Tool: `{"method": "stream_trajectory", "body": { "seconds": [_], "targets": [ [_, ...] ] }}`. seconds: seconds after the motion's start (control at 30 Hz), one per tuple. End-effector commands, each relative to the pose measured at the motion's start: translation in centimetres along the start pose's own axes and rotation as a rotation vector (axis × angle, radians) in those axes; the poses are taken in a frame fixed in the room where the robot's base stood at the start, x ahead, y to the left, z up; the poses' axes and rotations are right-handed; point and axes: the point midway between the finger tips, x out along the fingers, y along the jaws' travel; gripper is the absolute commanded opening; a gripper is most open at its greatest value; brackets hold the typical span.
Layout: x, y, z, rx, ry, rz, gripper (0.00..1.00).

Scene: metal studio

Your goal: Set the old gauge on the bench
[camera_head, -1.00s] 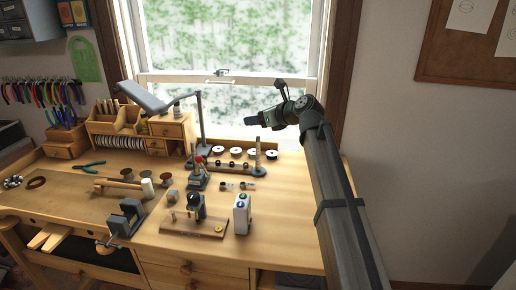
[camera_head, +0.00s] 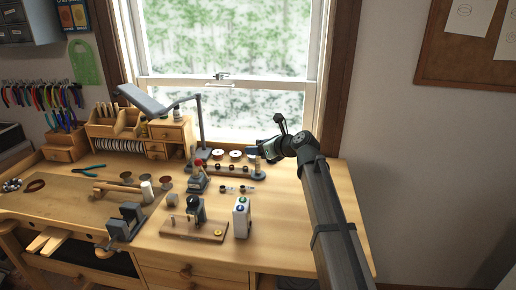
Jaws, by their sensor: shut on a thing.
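My gripper (camera_head: 262,150) is over the back right of the wooden bench (camera_head: 290,225), by the right end of the spool rack. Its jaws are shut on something. A small blue-grey tip shows there, but it is too small to tell what is held. I cannot pick out the old gauge with certainty. A dark upright device (camera_head: 195,210) stands on a small wooden board (camera_head: 182,231) at the front, with a small brass round piece (camera_head: 218,232) on the board's right end.
A white box (camera_head: 241,217) with round coloured faces stands right of the board. The bench's right part is clear.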

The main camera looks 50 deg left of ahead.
Motion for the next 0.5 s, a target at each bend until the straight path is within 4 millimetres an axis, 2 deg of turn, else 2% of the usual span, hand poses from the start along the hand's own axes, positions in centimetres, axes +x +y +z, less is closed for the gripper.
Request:
{"method": "stream_trajectory", "body": {
  "seconds": [0.2,0.23,0.47,0.5],
  "targets": [
    [0.07,0.08,-0.11,0.000,0.000,0.002,0.24],
    [0.07,0.08,-0.10,0.000,0.000,0.002,0.60],
    [0.05,0.06,-0.09,0.000,0.000,0.001,0.82],
    [0.05,0.06,-0.09,0.000,0.000,0.001,0.83]
  ]
}}
